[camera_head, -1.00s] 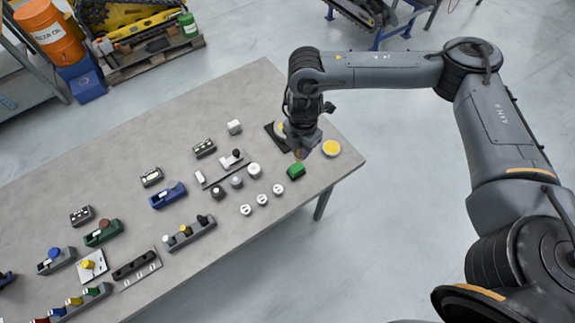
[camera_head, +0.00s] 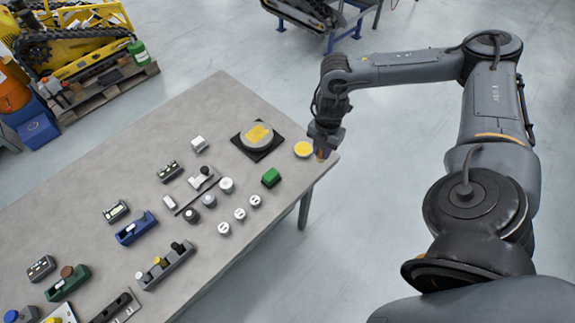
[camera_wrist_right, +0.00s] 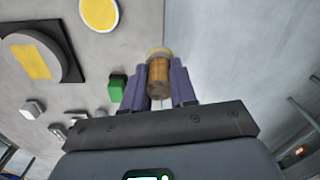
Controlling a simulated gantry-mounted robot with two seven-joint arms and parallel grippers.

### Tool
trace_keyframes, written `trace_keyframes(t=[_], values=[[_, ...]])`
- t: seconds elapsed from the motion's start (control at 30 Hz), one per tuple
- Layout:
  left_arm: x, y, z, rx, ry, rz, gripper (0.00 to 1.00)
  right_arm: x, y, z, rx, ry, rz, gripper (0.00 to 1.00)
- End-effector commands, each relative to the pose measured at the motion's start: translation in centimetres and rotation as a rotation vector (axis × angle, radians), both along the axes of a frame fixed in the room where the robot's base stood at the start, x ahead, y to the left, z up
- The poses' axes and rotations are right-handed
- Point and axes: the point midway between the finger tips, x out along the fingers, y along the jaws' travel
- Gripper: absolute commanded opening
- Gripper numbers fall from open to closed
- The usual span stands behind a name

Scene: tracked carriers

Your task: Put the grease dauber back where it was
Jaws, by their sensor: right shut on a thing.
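The grease dauber (camera_wrist_right: 158,76) has a brown wooden handle and a pale yellowish end. My right gripper (camera_head: 321,150) is shut on it, and its purple fingers show on both sides of the handle in the right wrist view (camera_wrist_right: 159,88). In the head view the gripper is at the table's right corner, just right of a round yellow-topped thing (camera_head: 303,149). That thing also shows in the right wrist view (camera_wrist_right: 100,13). A grey round plate with a yellow patch (camera_head: 257,136) sits on a black square mat (camera_head: 240,145), left of the gripper. My left gripper is not in view.
A green block (camera_head: 271,177) and several small white round pieces (camera_head: 240,214) stand nearby on the grey table (camera_head: 200,112). Blue, green and grey carriers (camera_head: 136,228) fill the left part. The table's right edge is close to the gripper, with open floor beyond.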

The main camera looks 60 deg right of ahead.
Motion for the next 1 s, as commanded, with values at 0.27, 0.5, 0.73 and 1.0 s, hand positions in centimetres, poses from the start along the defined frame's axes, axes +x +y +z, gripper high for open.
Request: trace_keyframes(t=[0.27, 0.5, 0.73, 1.0], values=[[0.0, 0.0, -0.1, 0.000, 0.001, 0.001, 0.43, 3.7, 0.7, -3.0, 0.005, -0.003, -0.001, 0.02], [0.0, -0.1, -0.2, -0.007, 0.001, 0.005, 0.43, 8.4, 1.3, -5.8, 0.004, -0.002, 0.000, 0.02], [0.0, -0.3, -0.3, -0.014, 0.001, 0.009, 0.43, 10.6, 1.5, -7.2, 0.001, 0.000, -0.001, 0.02], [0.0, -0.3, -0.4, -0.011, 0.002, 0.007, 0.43, 10.8, 1.5, -9.1, 0.000, 0.003, -0.001, 0.02]])
